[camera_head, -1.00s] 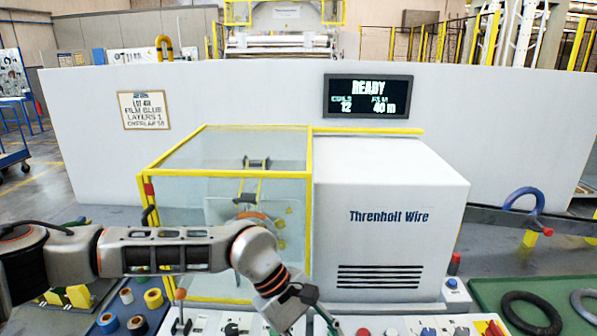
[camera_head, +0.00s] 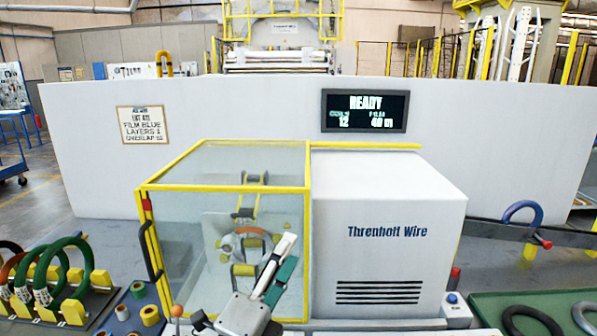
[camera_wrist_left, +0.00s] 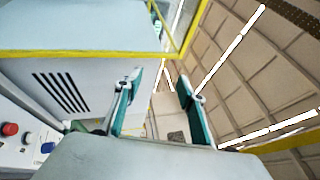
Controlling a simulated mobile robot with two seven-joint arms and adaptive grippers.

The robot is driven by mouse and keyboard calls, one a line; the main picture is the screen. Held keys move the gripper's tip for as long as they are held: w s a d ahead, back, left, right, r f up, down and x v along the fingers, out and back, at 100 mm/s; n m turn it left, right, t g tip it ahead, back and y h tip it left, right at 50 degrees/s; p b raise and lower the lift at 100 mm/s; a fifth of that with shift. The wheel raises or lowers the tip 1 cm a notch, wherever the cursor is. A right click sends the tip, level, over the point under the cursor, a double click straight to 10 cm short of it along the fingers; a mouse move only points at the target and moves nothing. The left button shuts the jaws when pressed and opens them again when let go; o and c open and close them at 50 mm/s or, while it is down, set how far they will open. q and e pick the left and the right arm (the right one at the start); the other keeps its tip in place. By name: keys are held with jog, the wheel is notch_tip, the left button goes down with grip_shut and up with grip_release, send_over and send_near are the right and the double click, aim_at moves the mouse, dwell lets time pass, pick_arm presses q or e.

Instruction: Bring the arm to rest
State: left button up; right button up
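My left gripper (camera_head: 278,268) stands at the bottom centre of the head view, fingers pointing up and slightly right, in front of the wrapping machine (camera_head: 390,260). In the left wrist view its two teal-padded fingers (camera_wrist_left: 160,95) are spread apart with nothing between them, so it is open and empty. The rest of my left arm is out of the head view. My right gripper is not in view.
A yellow-framed clear guard (camera_head: 180,215) covers the machine's left part. Coils on a rack (camera_head: 60,270) stand at the left, beside film rolls (camera_head: 140,290). A green mat (camera_head: 485,310) with dark coils lies at the right. The screen (camera_head: 365,110) reads READY.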

pick_arm(q)
jog(key=s+a+f+n+g+y, duration=0.1)
jog(key=a+f+n+g+y, duration=0.1)
jog(key=a+f+n+y, duration=0.5)
jog(key=s+a+f+n+g+y, duration=0.2)
jog(key=a+f+n+y, duration=0.15)
jog(key=a+f, duration=0.65)
jog(key=s+a+f+n+g+y, duration=0.2)
jog(key=s+a+f+n+g, duration=0.15)
jog(key=s+a+f, duration=0.45)
jog(key=s+a+f+n+g+y, duration=0.1)
jog(key=s+a+f+n+g, duration=0.35)
jog(key=s+a, duration=0.6)
jog(key=w+d+f+n+t+h, duration=0.1)
jog(key=d+f+h, duration=0.6)
jog(key=d+f, duration=0.8)
jog(key=w+d+t, duration=0.1)
jog(key=d+t, duration=0.1)
jog(key=shift+f+t, duration=0.3)
jog(key=shift+w+n, duration=0.1)
jog(key=shift+n, duration=0.15)
